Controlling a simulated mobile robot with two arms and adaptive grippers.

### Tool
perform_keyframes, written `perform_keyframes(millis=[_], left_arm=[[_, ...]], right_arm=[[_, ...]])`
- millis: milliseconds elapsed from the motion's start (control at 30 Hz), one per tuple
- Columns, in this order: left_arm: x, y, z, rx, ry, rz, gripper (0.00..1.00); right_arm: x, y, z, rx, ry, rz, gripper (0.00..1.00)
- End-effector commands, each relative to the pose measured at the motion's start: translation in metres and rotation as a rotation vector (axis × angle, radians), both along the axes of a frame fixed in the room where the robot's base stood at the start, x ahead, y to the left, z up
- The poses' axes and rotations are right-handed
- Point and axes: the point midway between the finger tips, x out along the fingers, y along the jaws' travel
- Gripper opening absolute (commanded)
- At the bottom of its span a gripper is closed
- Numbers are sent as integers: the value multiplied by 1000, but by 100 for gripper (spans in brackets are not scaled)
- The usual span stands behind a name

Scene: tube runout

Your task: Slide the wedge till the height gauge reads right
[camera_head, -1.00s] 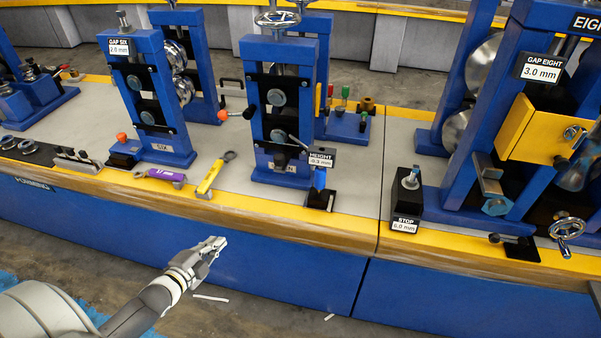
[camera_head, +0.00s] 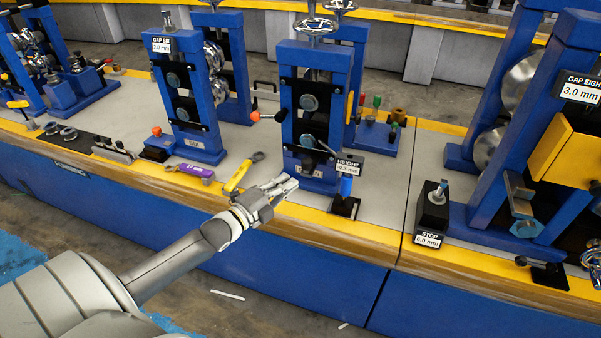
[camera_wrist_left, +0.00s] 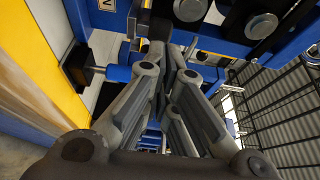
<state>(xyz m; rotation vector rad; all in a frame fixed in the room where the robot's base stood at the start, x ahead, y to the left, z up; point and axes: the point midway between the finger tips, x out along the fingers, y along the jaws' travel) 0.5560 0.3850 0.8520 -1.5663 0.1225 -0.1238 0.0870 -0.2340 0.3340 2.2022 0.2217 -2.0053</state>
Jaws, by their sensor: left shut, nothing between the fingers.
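The height gauge (camera_head: 347,168) is a dark sign with a small white readout on the front of the middle blue roll stand (camera_head: 315,95); it seems to read -0.3 mm. Below it a blue piece (camera_head: 346,186) stands on a black base (camera_head: 345,206). I cannot make out the wedge for certain. My left gripper (camera_head: 290,183) is shut and empty, at the low front of the middle stand, left of the gauge. In the left wrist view its fingers (camera_wrist_left: 168,55) are together, with dark parts of the stand and a blue piece (camera_wrist_left: 118,73) close ahead. My right gripper is not in view.
A yellow wrench (camera_head: 238,176) and a purple-handled tool (camera_head: 196,171) lie on the bench left of my gripper. The stop block (camera_head: 431,212), marked 6.0 mm, stands to the right. The Gap Six stand (camera_head: 187,100) is left. The bench's yellow front edge (camera_head: 300,212) is below my gripper.

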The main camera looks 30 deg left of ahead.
Motion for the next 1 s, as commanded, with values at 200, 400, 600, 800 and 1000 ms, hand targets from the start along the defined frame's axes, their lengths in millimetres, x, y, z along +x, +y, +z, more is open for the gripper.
perform_keyframes(millis=[200, 400, 600, 800, 1000], left_arm=[[32, -5, 1, -1, -1, 1, 0], [51, -8, 0, -1, 0, 0, 0], [58, -9, 0, -1, 1, 0, 0], [58, -10, -1, -1, 1, 0, 0], [64, -8, -2, 1, 0, 0, 0]], right_arm=[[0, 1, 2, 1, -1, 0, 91], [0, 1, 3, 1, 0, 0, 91], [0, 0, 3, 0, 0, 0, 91], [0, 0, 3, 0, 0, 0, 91], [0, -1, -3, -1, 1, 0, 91]])
